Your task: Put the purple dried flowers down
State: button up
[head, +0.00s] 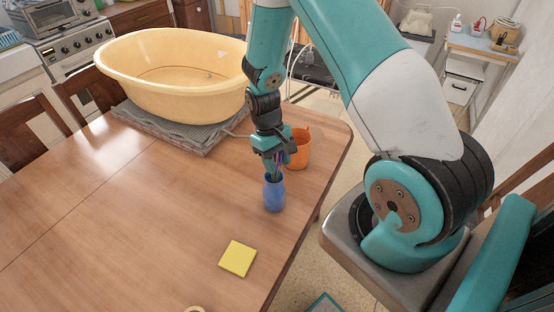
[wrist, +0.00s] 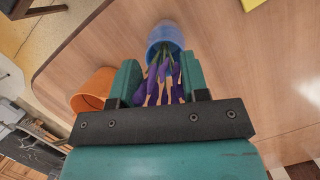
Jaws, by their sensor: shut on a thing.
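The purple dried flowers (wrist: 176,82) are between the fingers of my gripper (wrist: 162,82), which is shut on them. In the wrist view their far ends reach into the mouth of a blue vase (wrist: 163,34). In the head view the blue vase (head: 274,194) stands upright on the wooden table near its right edge. My gripper (head: 277,155) is just above the vase, pointing down. Only a little of the flowers (head: 276,172) shows there, between the gripper and the vase rim. How deep they sit in the vase is hidden.
An orange bucket (head: 300,150) stands close behind and right of the vase. A large yellow tub (head: 180,80) sits on a folded grey cloth (head: 160,130) at the back. A yellow square pad (head: 238,259) lies nearer. The table's left and middle (head: 120,220) are clear.

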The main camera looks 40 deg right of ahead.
jog(key=o, duration=0.9)
jog(key=shift+r, duration=0.1)
jog(key=b+v, duration=0.3)
jog(key=v, duration=0.9)
jog(key=s+a+r+n+t+y, duration=0.1)
jog(key=s+a+r+n, duration=0.15)
jog(key=a+r, duration=0.3)
jog(key=s+a+r+n+t, duration=0.1)
jog(key=s+a+r, duration=0.3)
jog(key=a, duration=0.3)
jog(key=s+a+r+n+y, duration=0.1)
jog(key=s+a+r+n, duration=0.1)
jog(key=s+a, duration=0.2)
jog(key=s+a+r+n+t+y, duration=0.1)
jog(key=s+a, duration=0.3)
jog(key=s, duration=0.4)
jog(key=shift+s+a+r+n+y, duration=0.2)
jog(key=shift+s+r+n+y, duration=0.15)
jog(key=shift+r+n+y, duration=0.25)
